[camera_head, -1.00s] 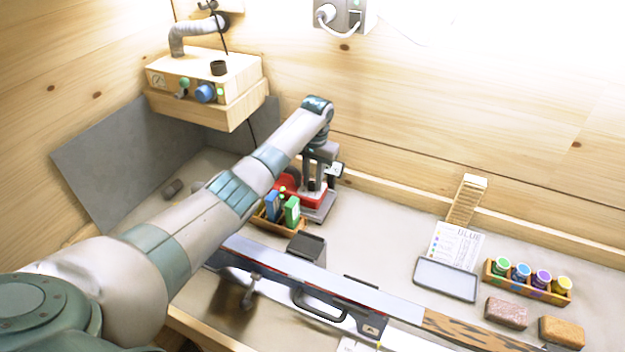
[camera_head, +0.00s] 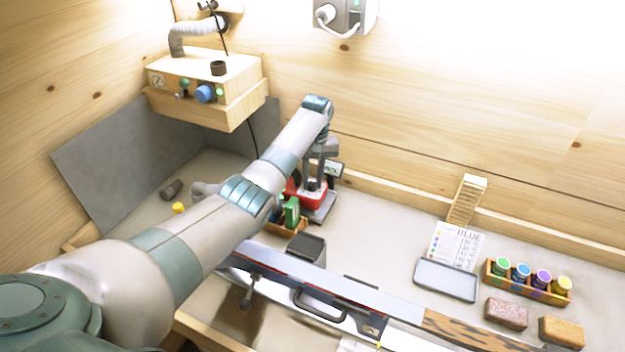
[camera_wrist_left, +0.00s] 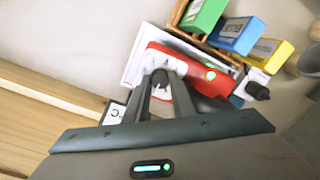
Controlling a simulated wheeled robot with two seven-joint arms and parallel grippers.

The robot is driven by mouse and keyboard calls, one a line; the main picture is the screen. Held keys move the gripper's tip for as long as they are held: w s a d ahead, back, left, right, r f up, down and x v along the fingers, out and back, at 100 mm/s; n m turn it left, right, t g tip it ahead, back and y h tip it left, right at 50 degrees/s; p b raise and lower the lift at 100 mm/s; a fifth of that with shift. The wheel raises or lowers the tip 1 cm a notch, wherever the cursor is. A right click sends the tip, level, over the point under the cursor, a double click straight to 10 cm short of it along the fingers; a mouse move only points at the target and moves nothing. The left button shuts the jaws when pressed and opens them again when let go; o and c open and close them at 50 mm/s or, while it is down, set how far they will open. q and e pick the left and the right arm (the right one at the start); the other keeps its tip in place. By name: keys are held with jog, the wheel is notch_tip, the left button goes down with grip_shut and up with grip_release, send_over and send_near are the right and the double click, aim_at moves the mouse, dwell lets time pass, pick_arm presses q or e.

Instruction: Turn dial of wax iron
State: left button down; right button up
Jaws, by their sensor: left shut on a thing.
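The red wax iron (camera_head: 306,195) sits on a grey stand at the back of the bench. In the left wrist view its red body (camera_wrist_left: 197,63) lies across the middle, with a white face around a dark round dial (camera_wrist_left: 160,77). My left gripper (camera_head: 314,184) points down onto the iron. In the left wrist view its two fingers (camera_wrist_left: 162,82) are shut on the dial, one on either side. The fingers hide part of the dial and its markings. My right gripper is not in view.
A wooden box with coloured wax blocks, one green (camera_head: 291,212), stands close by the iron. Wax jars (camera_head: 521,270) stand at right. A wood-cased unit (camera_head: 205,85) hangs at upper left.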

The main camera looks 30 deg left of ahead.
aim_at(314, 183)
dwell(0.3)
pick_arm(q)
jog(key=c, duration=1.5)
grip_release()
jog(key=shift+r, duration=0.15)
jog(key=shift+r+b, duration=0.5)
jog(key=shift+r, duration=0.1)
notch_tip(314, 183, up, 6)
jog(key=shift+w+d+r+b, duration=0.1)
jog(key=shift+w+d+b, duration=0.05)
jog(key=shift+b, duration=1.1)
notch_tip(314, 183, up, 4)
jog(key=p, duration=0.3)
jog(key=shift+d+r, duration=0.1)
jog(key=shift+r, duration=0.1)
